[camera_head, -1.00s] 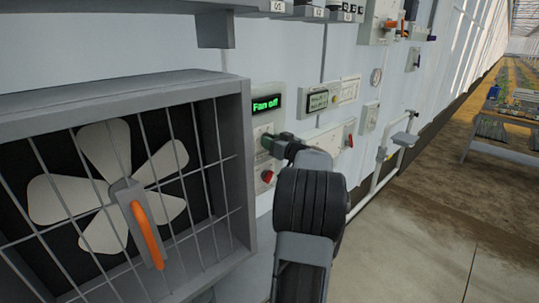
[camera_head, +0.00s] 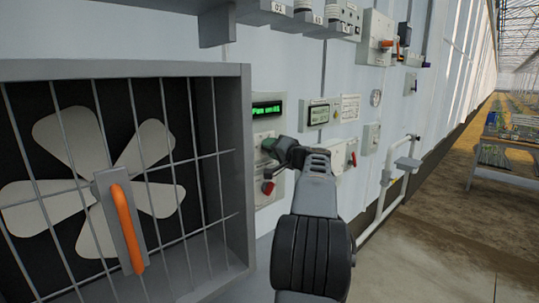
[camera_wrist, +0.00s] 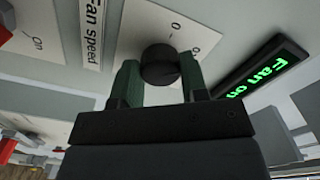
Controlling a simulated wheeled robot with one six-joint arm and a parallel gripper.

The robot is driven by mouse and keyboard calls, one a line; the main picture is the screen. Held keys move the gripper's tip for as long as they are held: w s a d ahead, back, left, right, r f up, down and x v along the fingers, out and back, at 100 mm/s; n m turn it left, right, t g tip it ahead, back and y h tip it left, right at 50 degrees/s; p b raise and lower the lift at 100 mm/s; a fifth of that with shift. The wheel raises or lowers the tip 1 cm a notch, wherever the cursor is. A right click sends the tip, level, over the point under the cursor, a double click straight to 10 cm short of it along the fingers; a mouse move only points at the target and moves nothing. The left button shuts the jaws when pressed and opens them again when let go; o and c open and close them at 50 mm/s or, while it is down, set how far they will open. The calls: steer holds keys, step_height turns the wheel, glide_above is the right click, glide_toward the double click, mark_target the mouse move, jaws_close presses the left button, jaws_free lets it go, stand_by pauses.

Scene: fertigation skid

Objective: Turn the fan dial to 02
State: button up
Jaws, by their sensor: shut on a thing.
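The fan dial (camera_wrist: 160,62) is a round black knob on a white plate labelled "Fan speed". My gripper (camera_wrist: 161,76) is shut on it, one green finger on each side. In the wrist view, a "0" mark stands above the dial and another, partly cut off, to its right. The display (camera_wrist: 262,67) beside it shows green text starting "Fan on"; its end is cut off. In the head view my gripper (camera_head: 270,146) is at the panel below the display (camera_head: 267,109), and it hides the dial. The small text there is blurred.
A caged fan (camera_head: 110,185) with an orange handle (camera_head: 126,228) juts out at the left. A red switch (camera_head: 268,187) sits just below my gripper. Other boxes and a white pipe (camera_head: 385,192) line the wall at the right. Open floor lies further right.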

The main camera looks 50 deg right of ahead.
steer(key=m, duration=0.4)
steer(key=m+p, duration=0.1)
steer(key=m, duration=0.3)
steer(key=r+m+p, duration=0.1)
steer(key=m, duration=0.3)
steer(key=shift+f+m, duration=0.1)
steer(key=shift+m, duration=0.2)
stand_by(0.4)
steer(key=o, duration=0.5)
steer(key=shift+c, duration=0.2)
steer(key=o, duration=0.5)
steer(key=shift+w+f, duration=0.15)
steer(key=shift+c, duration=0.2)
steer(key=shift+f, duration=0.1)
steer(key=s+a+b, duration=0.1)
steer(key=s+b, duration=0.1)
steer(key=s, duration=1.2)
